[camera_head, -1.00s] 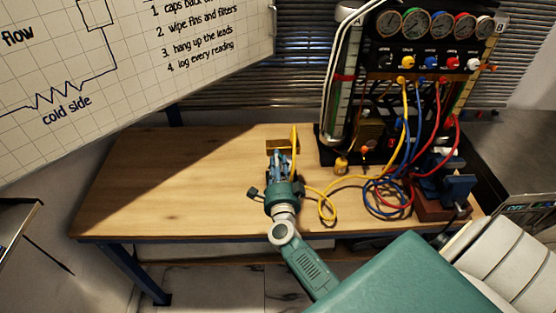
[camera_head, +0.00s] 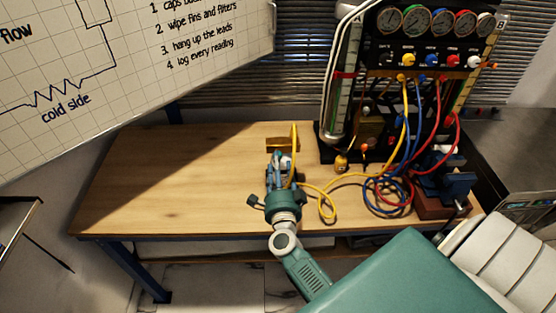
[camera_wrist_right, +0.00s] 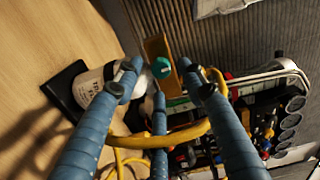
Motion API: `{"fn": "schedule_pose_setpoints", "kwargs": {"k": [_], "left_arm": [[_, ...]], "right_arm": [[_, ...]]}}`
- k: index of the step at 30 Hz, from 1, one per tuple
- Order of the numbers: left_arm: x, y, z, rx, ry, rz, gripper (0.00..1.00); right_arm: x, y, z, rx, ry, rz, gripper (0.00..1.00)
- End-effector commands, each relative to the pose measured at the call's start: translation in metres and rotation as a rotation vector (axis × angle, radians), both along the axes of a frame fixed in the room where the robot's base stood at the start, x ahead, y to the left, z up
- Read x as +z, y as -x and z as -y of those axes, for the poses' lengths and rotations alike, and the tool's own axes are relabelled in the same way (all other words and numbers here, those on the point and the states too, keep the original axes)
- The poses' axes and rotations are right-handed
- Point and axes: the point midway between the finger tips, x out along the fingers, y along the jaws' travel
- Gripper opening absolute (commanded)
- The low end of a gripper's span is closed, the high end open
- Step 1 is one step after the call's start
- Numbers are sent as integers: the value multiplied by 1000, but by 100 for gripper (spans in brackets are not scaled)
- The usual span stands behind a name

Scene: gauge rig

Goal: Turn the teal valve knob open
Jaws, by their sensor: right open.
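The teal valve knob (camera_wrist_right: 161,67) is round and sits on a brass-coloured block in the right wrist view. In the head view the block (camera_head: 283,143) stands on the bench beyond my right gripper, and I cannot make out the knob there. My right gripper (camera_head: 281,164) is open. In the wrist view its blue fingers (camera_wrist_right: 160,84) are spread around the line to the knob, with nothing seen clasped. I cannot tell how far the tips are from it. My left gripper is in neither view.
A white labelled canister (camera_wrist_right: 90,88) is beside one finger in the wrist view. A yellow hose (camera_wrist_right: 165,137) loops across the fingers. Coiled hoses (camera_head: 386,197) and the gauge rig (camera_head: 425,62) are on the right. The bench's left side (camera_head: 150,190) is clear.

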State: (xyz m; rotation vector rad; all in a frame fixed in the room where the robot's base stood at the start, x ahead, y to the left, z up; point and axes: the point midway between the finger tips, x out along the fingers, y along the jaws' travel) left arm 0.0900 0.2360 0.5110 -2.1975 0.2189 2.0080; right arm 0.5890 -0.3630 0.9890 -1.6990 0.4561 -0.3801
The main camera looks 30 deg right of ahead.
Motion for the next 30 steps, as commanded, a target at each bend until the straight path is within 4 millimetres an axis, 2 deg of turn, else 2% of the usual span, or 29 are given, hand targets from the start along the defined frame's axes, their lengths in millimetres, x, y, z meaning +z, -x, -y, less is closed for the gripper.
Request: {"fn": "schedule_pose_setpoints", "kwargs": {"k": [1, 6, 12, 18, 30], "left_arm": [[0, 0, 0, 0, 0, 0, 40], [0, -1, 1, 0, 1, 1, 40], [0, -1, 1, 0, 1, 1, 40], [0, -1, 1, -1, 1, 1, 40], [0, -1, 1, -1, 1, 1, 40]], "right_arm": [[-2, 12, -7, 0, -3, -3, 40], [-1, 43, -25, 0, -2, -4, 40], [-1, 69, -39, 0, 0, -4, 40], [-1, 77, -44, 0, 0, -1, 40], [0, 76, -44, 0, 0, -1, 40]]}}
